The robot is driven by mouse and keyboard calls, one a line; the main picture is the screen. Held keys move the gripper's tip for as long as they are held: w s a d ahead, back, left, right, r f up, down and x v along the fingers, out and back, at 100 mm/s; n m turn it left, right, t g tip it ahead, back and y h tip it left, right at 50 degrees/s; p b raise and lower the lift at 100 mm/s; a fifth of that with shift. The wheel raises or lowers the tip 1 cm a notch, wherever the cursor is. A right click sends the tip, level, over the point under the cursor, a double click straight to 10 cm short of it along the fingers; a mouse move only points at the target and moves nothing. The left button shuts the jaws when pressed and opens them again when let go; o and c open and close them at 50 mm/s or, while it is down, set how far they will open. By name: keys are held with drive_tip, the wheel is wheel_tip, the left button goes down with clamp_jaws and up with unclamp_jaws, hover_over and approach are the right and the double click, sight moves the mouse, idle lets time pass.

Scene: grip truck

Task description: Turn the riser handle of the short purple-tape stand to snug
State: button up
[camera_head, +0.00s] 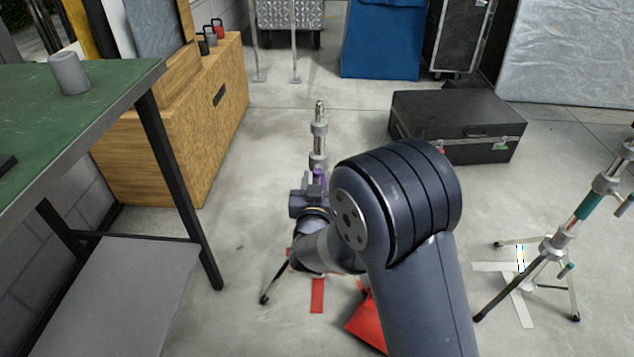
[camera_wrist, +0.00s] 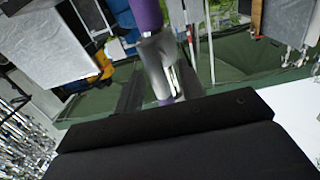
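The short purple-tape stand (camera_head: 319,130) stands upright ahead of me, with bare metal collars above a purple band (camera_head: 319,177). My arm hides much of its lower part; one dark leg shows on the floor. My gripper (camera_head: 312,188) is at the stand, at the height of the purple band. In the wrist view, purple tape (camera_wrist: 146,14) and a silver collar (camera_wrist: 157,52) show close up, in line with the gap between my fingers (camera_wrist: 158,88). The two dark fingers stand apart. The riser handle cannot be made out clearly, and no grip on it shows.
A teal-tape stand (camera_head: 587,205) stands at the right over a white floor cross. A red bag (camera_head: 368,322) lies near my arm. A green-topped table (camera_head: 110,82) and a wooden cabinet (camera_head: 180,135) flank the left. A black case (camera_head: 455,125) lies behind on the right.

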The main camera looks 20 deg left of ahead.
clamp_jaws()
idle(0.4)
drive_tip(key=shift+n, duration=0.3)
drive_tip(key=n+p, duration=0.2)
drive_tip(key=n, duration=0.1)
drive_tip(key=shift+a+r, duration=0.1)
drive_tip(key=shift+a, duration=0.05)
drive_tip(key=n+p, duration=0.2)
drive_tip(key=n, duration=0.3)
drive_tip(key=shift+a+n, duration=0.1)
drive_tip(key=shift+n, duration=0.2)
drive_tip(key=n, duration=0.1)
drive_tip(key=n+p, duration=0.1)
drive_tip(key=n, duration=0.1)
drive_tip(key=n+p, duration=0.1)
drive_tip(key=shift+a+f, duration=0.1)
drive_tip(key=shift+f, duration=0.15)
drive_tip(key=shift+f+n+p, duration=0.2)
drive_tip(key=shift+n+p, duration=0.6)
drive_tip(key=shift+n, duration=1.4)
